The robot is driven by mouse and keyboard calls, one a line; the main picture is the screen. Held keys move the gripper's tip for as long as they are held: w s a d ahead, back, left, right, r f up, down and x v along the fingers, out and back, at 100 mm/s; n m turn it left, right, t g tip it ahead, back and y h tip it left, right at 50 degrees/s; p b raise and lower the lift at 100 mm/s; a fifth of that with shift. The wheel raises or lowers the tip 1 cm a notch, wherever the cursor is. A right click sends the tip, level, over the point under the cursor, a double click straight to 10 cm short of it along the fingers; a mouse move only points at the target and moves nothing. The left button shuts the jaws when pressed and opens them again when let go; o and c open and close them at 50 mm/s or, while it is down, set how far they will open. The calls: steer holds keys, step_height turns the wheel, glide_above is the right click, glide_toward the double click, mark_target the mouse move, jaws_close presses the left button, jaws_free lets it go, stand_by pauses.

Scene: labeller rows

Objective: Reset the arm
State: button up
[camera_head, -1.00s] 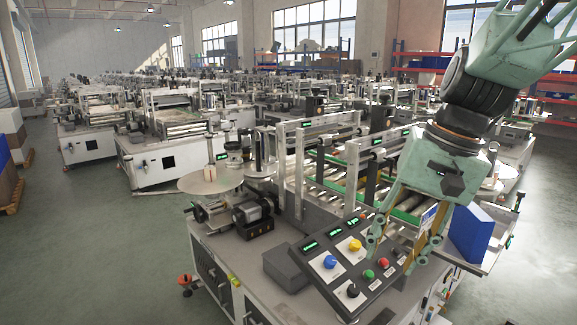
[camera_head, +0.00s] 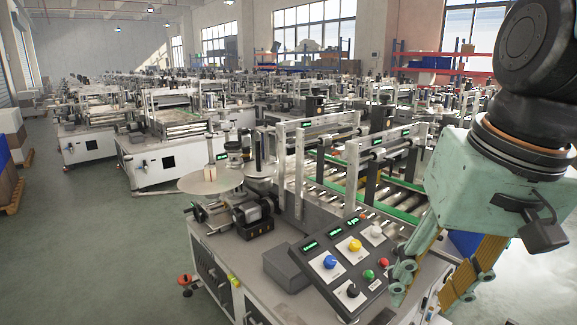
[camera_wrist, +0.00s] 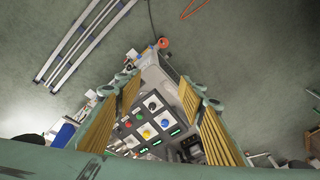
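My gripper (camera_head: 424,292), pale green with ribbed yellow finger pads, hangs at the right of the head view, in front of the labeller's control panel (camera_head: 345,262). Its fingers are spread apart with nothing between them. In the wrist view my gripper (camera_wrist: 148,90) is open too, and the control panel (camera_wrist: 146,124) shows below and between the fingers. The panel has blue, yellow, white, green, red and black knobs or buttons and small green displays. Part of the labeller behind is hidden by my gripper.
The labeller's roller conveyor (camera_head: 330,180) and metal frames stand behind the panel. A blue box (camera_head: 466,243) is mostly hidden behind my gripper. More labellers (camera_head: 180,155) fill the hall. The floor (camera_head: 110,250) at left is clear. Long rails (camera_wrist: 85,42) lie on the floor in the wrist view.

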steer(key=s+d+n+t+h, duration=0.1)
steer(key=s, duration=0.8)
steer(key=shift+n, duration=0.3)
steer(key=shift+w+d+f, duration=0.1)
steer(key=shift+f, duration=0.05)
stand_by(1.6)
